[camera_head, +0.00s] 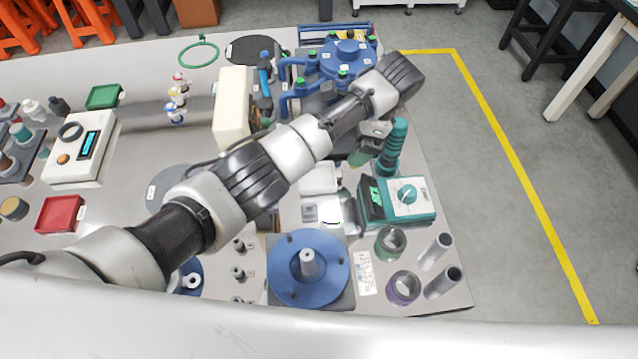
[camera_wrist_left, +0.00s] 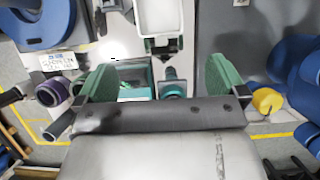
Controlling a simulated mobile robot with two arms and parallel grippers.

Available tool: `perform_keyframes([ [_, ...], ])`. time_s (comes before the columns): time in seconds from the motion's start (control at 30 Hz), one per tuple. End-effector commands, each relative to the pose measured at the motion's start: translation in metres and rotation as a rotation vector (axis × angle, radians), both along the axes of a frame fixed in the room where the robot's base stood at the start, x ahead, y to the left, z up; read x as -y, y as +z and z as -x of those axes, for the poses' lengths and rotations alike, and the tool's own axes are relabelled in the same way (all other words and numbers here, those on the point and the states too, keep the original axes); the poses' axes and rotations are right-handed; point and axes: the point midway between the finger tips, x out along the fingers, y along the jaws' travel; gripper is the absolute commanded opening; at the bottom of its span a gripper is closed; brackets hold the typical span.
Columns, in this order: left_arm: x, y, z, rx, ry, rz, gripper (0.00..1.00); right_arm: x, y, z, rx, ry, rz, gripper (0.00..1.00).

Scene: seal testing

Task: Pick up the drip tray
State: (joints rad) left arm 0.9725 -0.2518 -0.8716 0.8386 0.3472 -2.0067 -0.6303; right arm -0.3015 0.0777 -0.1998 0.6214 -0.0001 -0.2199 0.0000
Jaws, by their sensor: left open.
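A small white tray-like piece (camera_head: 319,178), which looks like the drip tray, lies on the bench left of the teal instrument (camera_head: 402,199); the arm hides part of its surroundings. In the left wrist view a white rimmed tray (camera_wrist_left: 160,33) shows at the top centre, beyond the fingertips. My left gripper (camera_head: 368,148) is open above the bench, by the teal instrument. Its green fingers (camera_wrist_left: 158,80) are spread wide in the wrist view, with no tray between them. My right gripper does not show.
A blue round fixture (camera_head: 310,268) stands at the front. Several cylinders stand by the right bench edge, including a green ring (camera_head: 390,242) and a purple ring (camera_head: 403,287). A blue multi-armed apparatus (camera_head: 345,60) stands behind.

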Motion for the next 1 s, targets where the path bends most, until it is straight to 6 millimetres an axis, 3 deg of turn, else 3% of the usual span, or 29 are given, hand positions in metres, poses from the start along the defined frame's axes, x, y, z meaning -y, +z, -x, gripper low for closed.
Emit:
perform_keyframes([
  [0.03,0.000,-0.021,0.001,-0.005,0.000,0.000,1.00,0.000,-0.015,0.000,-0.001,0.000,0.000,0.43],
  [0.1,0.000,-0.034,0.001,-0.005,0.000,0.000,1.00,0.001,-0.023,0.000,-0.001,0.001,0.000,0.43],
  [0.37,-0.003,-0.055,0.001,-0.003,0.001,0.000,1.00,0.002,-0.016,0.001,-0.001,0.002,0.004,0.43],
  [0.7,-0.025,-0.108,0.005,-0.003,0.001,-0.002,1.00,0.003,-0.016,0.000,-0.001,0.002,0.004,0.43],
  [1.0,-0.029,-0.118,0.006,-0.001,0.000,0.000,1.00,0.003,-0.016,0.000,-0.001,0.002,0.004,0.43],
])
